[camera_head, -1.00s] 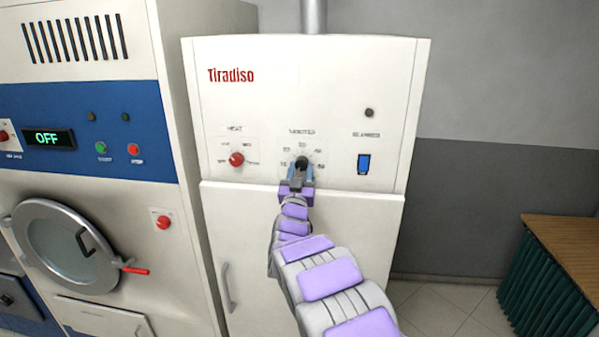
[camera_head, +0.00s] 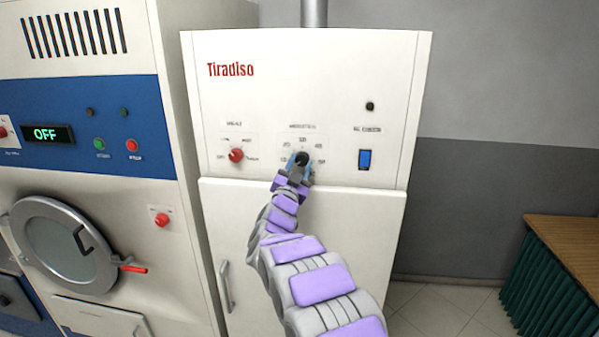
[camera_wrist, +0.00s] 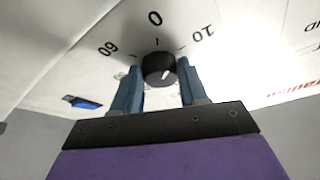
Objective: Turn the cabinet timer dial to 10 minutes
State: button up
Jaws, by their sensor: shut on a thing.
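The timer dial (camera_head: 302,158) is a round black knob on the upper panel of the white cabinet (camera_head: 350,240). It also shows in the wrist view (camera_wrist: 158,68), with a pale mark at the lower right of its face.
A red knob (camera_head: 236,155) is left of the dial. A blue switch (camera_head: 365,159) and a dark round indicator (camera_head: 370,106) are to the right. The cabinet handle (camera_head: 226,287) is below. A blue-and-white machine (camera_head: 80,150) stands at the left, a wooden-topped counter (camera_head: 570,235) at the right.

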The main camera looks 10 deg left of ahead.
jog(key=m, duration=0.2)
jog(key=m+g+h, duration=0.1)
jog(key=m, duration=0.1)
jog(key=m+h, duration=0.1)
jog(key=shift+a+r+m, duration=0.3)
jog(key=shift+r+m, duration=0.05)
jog(key=shift+m, duration=0.05)
jog(key=shift+m+g+h, duration=0.3)
jog(key=shift+g, duration=0.1)
jog(key=shift+f+m, duration=0.1)
jog(key=shift+m, duration=0.2)
jog(key=shift+d, duration=0.1)
jog(key=o, duration=1.1)
jog(key=shift+f, duration=0.1)
jog(key=shift+c, duration=0.2)
jog(key=shift+s, duration=0.1)
jog(key=b+v, duration=0.2)
jog(key=v, duration=1.5)
